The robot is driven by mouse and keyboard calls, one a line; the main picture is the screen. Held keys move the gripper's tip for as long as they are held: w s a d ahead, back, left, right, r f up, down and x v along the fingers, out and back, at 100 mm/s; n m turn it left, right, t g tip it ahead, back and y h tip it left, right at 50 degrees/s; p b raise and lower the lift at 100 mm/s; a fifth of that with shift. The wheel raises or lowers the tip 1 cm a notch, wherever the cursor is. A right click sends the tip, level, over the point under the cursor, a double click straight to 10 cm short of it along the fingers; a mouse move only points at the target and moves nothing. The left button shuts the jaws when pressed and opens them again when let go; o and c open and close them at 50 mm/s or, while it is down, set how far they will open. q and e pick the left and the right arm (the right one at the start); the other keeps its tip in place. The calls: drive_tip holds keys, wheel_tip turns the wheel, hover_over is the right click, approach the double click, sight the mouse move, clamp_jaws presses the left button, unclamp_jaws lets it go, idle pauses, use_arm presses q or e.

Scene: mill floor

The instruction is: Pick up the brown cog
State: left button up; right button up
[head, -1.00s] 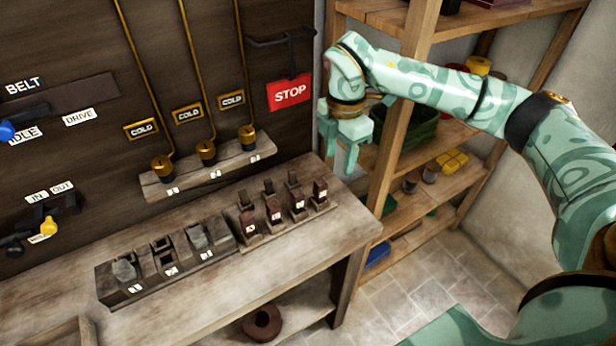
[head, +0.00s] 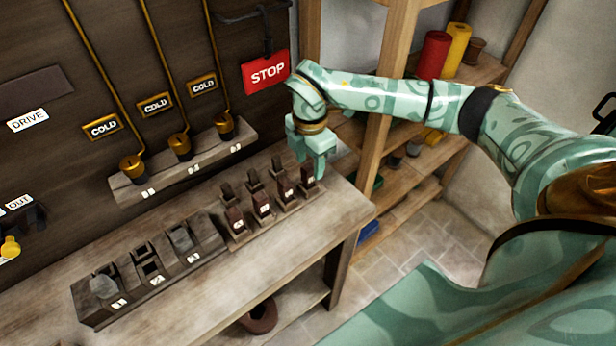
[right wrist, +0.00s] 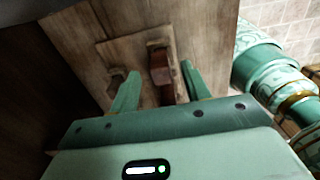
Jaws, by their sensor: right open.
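Several upright brown pieces stand in a row in a low wooden rack on the bench. I cannot tell for sure that these are cogs. The rightmost brown piece (head: 309,180) has a small pale label and is partly hidden by my right gripper (head: 308,166). The gripper points down over that end of the row. In the right wrist view, a reddish-brown piece (right wrist: 161,72) shows between the two spread fingers of the right gripper (right wrist: 160,80). The gripper is open and empty. My left gripper is out of view.
A second rack (head: 130,306) with grey lumps stands left on the bench (head: 265,255). Behind are a ledge (head: 200,163) with brass-topped spouts and a red STOP sign (head: 266,73). A wooden shelf post (head: 376,130) stands right. A dark round thing (head: 258,318) lies below the bench.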

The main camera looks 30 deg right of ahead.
sight(309, 175)
wheel_tip(309, 175, down, 5)
drive_tip(key=shift+a+b, duration=0.15)
drive_tip(key=shift+b, duration=0.4)
clamp_jaws()
drive_tip(key=shift+r, duration=0.1)
